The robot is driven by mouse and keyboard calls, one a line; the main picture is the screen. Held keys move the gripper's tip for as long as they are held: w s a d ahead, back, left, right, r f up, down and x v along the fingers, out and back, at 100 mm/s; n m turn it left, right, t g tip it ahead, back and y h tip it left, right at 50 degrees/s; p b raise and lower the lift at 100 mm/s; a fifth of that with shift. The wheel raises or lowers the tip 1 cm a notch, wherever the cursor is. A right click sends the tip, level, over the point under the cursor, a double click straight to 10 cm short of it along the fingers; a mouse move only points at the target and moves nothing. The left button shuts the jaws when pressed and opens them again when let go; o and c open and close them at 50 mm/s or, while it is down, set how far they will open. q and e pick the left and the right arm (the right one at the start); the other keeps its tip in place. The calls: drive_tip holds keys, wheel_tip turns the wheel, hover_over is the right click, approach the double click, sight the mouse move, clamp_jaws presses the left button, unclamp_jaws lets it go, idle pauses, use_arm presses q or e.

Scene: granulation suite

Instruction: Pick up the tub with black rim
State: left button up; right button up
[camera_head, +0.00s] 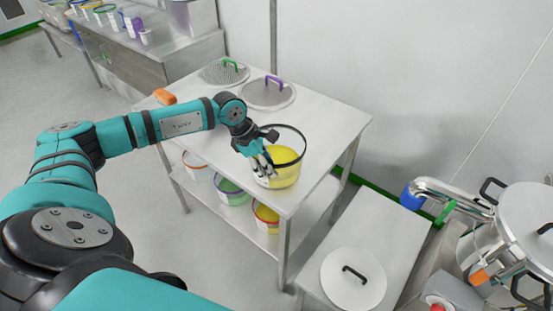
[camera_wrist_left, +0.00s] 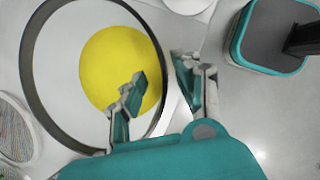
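The tub with black rim (camera_head: 288,172) stands on the steel table, a clear tub with yellow contents. In the left wrist view the tub (camera_wrist_left: 112,60) fills the left side, its dark round rim seen from above. My left gripper (camera_head: 262,167) is at the tub's near left side. In the left wrist view my left gripper (camera_wrist_left: 160,78) has its fingers apart, one over the inside of the tub and one outside, with the rim passing between them. Whether the fingers touch the wall cannot be told. My right gripper is not in view.
The steel table (camera_head: 325,120) also holds round lids with a green handle (camera_head: 228,63) and a purple handle (camera_head: 274,80), and an orange object (camera_head: 165,96). Several coloured-rim tubs, one green (camera_head: 232,192), sit on the lower shelf. A lower bench with a white lid (camera_head: 353,279) is at right.

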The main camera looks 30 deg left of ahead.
sight(275, 179)
use_arm(q)
drive_tip(key=shift+d+f+p, duration=0.15)
drive_tip(key=shift+f+p, duration=0.15)
drive_tip(key=shift+p, duration=0.05)
drive_tip(key=p+x, duration=0.1)
drive_tip(key=x, duration=0.2)
drive_tip(key=shift+w+d+f+p, duration=0.1)
drive_tip(key=shift+w+f+p, duration=0.05)
drive_tip(key=shift+f+p, duration=0.2)
drive_tip(key=shift+w+d+f, duration=0.1)
drive_tip(key=shift+f, duration=0.3)
clamp_jaws()
drive_tip(key=shift+r, duration=0.15)
